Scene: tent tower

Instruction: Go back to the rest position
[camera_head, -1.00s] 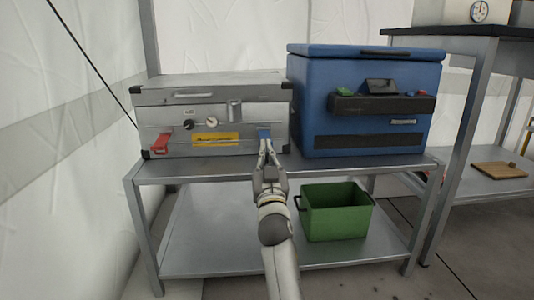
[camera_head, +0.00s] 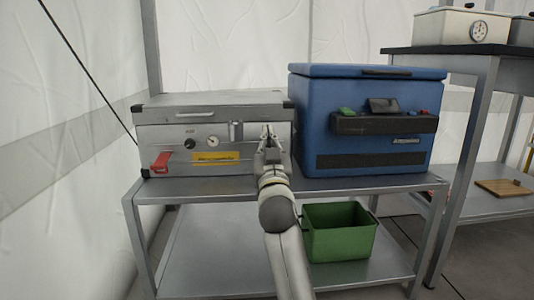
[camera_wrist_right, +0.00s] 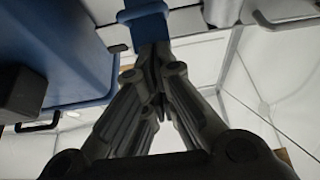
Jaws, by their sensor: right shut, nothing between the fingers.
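My right gripper (camera_head: 268,132) is in front of the right part of the silver case's (camera_head: 170,133) front face. In the right wrist view its fingers (camera_wrist_right: 157,62) are together, with nothing visible between them. A blue tab (camera_wrist_right: 145,22) lies just beyond the fingertips there; I cannot tell whether they touch it. In the head view the gripper hides that spot. My right arm reaches up from the bottom of the picture. My left gripper is not in view.
The silver case, with a red lever (camera_head: 161,162), and a blue cooler box (camera_head: 305,120) stand on a metal shelf table (camera_head: 395,182). A green bin (camera_head: 340,240) is on the lower shelf. A taller dark-topped table (camera_head: 475,60) stands at right.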

